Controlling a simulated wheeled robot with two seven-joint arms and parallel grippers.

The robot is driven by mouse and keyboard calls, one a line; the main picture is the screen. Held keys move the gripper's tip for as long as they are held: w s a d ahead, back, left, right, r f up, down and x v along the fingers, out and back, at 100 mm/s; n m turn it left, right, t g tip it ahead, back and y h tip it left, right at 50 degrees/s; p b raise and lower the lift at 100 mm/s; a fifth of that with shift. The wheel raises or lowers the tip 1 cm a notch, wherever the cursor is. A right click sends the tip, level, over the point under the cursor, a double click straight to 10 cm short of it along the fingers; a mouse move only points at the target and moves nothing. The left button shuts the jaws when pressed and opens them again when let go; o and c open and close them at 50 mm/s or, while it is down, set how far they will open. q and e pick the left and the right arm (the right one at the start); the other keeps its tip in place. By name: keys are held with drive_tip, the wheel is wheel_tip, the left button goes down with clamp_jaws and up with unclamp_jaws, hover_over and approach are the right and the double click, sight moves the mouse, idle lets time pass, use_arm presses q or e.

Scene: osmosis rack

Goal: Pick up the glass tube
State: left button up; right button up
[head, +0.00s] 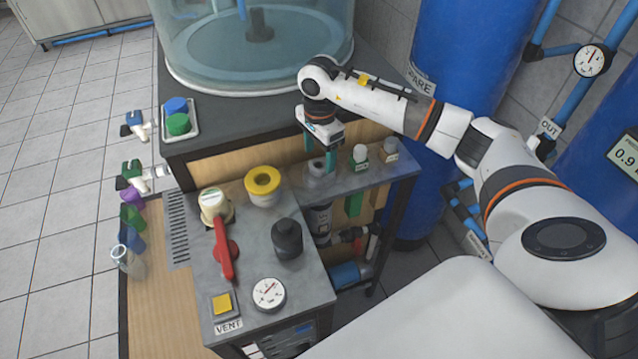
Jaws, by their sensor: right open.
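A clear, see-through glass tube (128,262) with a round open rim is at the lower left, at the end of a row of coloured pieces beside the bench. My right gripper (319,156) is far from it, over the small shelf on the right. Its green fingers point down and are open, around or just above a grey round fitting (317,169). I cannot tell whether they touch it. My left gripper does not show.
Blue, green and purple (133,195) pieces line up behind the tube. A large clear tank (255,45) stands behind. Tiled floor (50,200) is clear at left.

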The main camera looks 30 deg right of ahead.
drive_tip(key=shift+f, duration=1.2)
drive_tip(key=c, duration=0.9)
drive_tip(key=shift+o, duration=0.2)
drive_tip(key=shift+r, duration=0.1)
wheel_tip(320, 180, up, 28)
drive_tip(key=b, duration=0.1)
drive_tip(key=shift+w, duration=0.1)
